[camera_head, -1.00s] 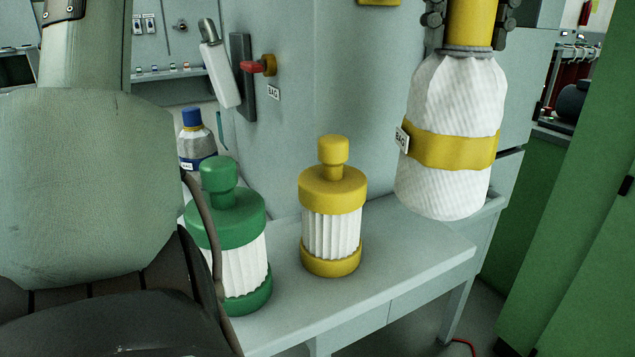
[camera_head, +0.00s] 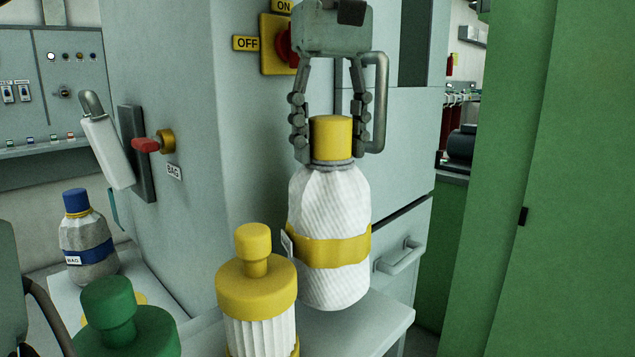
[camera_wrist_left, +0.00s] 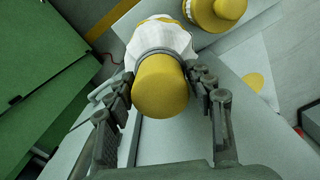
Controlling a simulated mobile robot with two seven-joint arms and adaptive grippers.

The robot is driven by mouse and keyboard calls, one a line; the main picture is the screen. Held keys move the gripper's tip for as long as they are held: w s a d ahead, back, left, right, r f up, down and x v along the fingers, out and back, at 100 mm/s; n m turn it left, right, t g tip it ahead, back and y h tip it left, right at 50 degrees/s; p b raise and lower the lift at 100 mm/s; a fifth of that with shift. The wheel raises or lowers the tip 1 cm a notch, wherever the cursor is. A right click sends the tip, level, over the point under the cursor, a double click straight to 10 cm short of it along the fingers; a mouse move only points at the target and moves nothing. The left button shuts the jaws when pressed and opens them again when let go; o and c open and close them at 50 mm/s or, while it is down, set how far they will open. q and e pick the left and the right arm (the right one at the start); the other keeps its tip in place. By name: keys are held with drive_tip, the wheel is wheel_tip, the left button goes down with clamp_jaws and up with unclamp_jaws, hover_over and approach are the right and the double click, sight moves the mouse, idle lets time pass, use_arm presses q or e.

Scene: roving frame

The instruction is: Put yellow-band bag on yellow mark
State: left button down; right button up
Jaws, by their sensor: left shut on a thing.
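The yellow-band bag (camera_head: 328,282) is a white, bottle-shaped bag with a yellow cap and a yellow band. My left gripper (camera_head: 331,140) is shut on its capped neck from above and holds it upright. The left wrist view shows the yellow cap (camera_wrist_left: 160,85) between the fingers (camera_wrist_left: 160,90). The bag hangs over the right part of the bench; any gap beneath it is hard to judge. A flat yellow mark (camera_wrist_left: 254,82) shows on the bench in the left wrist view. In the head view a yellow patch (camera_head: 135,298) is mostly hidden behind the green-topped container. My right gripper is not in view.
A yellow-topped container (camera_head: 257,290) stands close left of the bag, with a green-topped container (camera_head: 122,325) farther left. A blue-capped bag (camera_head: 86,245) stands behind them. The bench (camera_head: 375,325) ends at the right.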

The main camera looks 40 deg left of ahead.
sight(330, 171)
use_arm(q)
drive_tip(key=shift+f, duration=2.15)
drive_tip(key=c, duration=0.6)
unclamp_jaws()
drive_tip(key=shift+o, duration=0.2)
